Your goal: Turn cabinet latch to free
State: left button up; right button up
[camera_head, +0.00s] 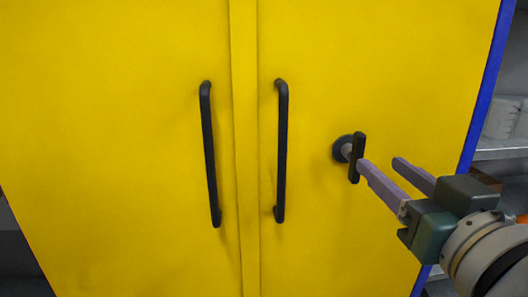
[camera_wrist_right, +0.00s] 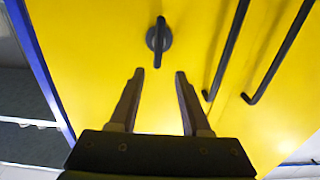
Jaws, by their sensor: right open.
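The cabinet latch (camera_head: 356,157) is a black T-shaped handle on a round black base, on the right door of a yellow cabinet (camera_head: 330,40). Its bar stands about upright. The latch also shows in the right wrist view (camera_wrist_right: 158,40), beyond the fingertips and between their lines. My right gripper (camera_head: 378,162) is open and empty, its two fingers pointing at the latch. In the head view one fingertip overlaps the latch's edge; in the wrist view (camera_wrist_right: 158,73) both tips appear short of it. My left gripper is not in view.
Two long black door handles (camera_head: 210,155) (camera_head: 281,150) stand upright either side of the centre seam, left of the latch. A blue edge (camera_head: 480,105) bounds the cabinet on the right. Grey shelves (camera_head: 503,149) lie beyond it. The door around the latch is clear.

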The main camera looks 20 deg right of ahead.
aim_at(362, 146)
jog(key=x, duration=0.4)
jog(key=p+x, duration=0.1)
jog(key=x, duration=0.4)
jog(key=shift+d+r, duration=0.1)
jog(key=shift+d, duration=0.15)
grip_shut()
